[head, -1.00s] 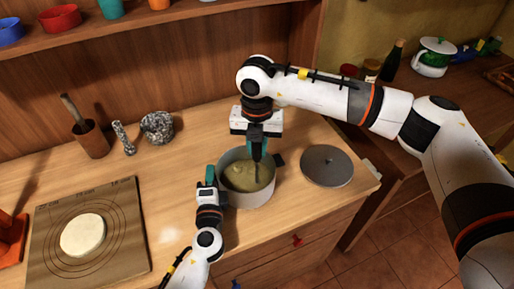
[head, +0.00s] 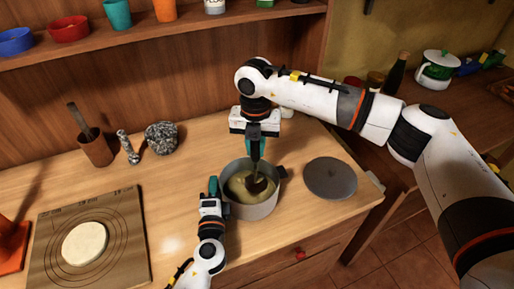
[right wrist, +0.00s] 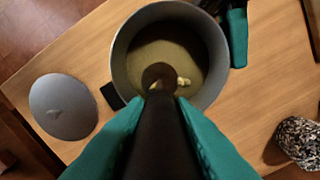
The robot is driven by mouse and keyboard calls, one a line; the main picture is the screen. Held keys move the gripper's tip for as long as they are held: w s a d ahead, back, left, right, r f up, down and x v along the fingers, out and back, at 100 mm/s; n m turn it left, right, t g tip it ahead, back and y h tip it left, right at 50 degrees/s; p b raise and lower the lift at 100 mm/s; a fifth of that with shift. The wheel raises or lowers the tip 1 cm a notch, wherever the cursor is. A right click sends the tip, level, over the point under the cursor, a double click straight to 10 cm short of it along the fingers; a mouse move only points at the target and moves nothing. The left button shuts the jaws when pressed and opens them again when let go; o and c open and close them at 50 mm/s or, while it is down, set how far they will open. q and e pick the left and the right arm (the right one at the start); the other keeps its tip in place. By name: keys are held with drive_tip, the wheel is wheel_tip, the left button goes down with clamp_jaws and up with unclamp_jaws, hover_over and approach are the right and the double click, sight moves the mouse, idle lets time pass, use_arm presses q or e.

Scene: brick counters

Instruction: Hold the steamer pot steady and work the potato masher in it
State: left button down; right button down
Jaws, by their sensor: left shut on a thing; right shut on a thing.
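The grey steamer pot (head: 252,209) stands on the wooden counter with yellowish mash inside. It also shows in the right wrist view (right wrist: 122,52). My left gripper (head: 213,187) is shut on the pot's left side, where its handle would be; the grip hides that part. My right gripper (head: 256,143) is above the pot, pointing down, shut on the dark handle of the potato masher (head: 256,170). In the right wrist view the masher (right wrist: 160,125) runs between the teal fingers down into the pot. Its lower end is at the mash, with pale lumps beside it.
A grey lid (head: 330,178) lies right of the pot. A board (head: 50,215) with a dough round (head: 85,243) lies at the left. A mortar with pestle (head: 95,148), a small stone pestle (head: 128,148) and a stone bowl (head: 161,138) stand at the back.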

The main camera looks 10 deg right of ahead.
drive_tip(key=shift+f, duration=0.15)
idle(0.3)
drive_tip(key=shift+f, duration=0.85)
drive_tip(key=shift+r, duration=0.1)
drive_tip(key=shift+r, duration=0.9)
drive_tip(key=shift+f, duration=0.15)
